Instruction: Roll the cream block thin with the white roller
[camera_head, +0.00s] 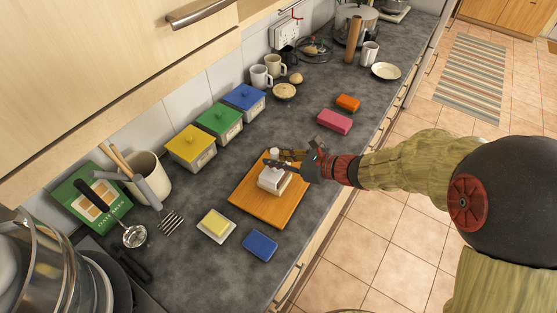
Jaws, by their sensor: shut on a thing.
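A whitish cream block (271,182) sits on the wooden board (258,206) at the middle of the counter. My gripper (284,160) comes in from the right, just over the block. It is shut on a small white thing (274,153) that I take to be the white roller. Only its end shows; the fingers hide the rest. The roller is right at the block's upper side, but I cannot tell whether they touch.
A pale yellow slab on a white dish (216,225) and a blue block (260,245) lie in front of the board. Pink (334,121) and orange (347,103) blocks lie beyond it.

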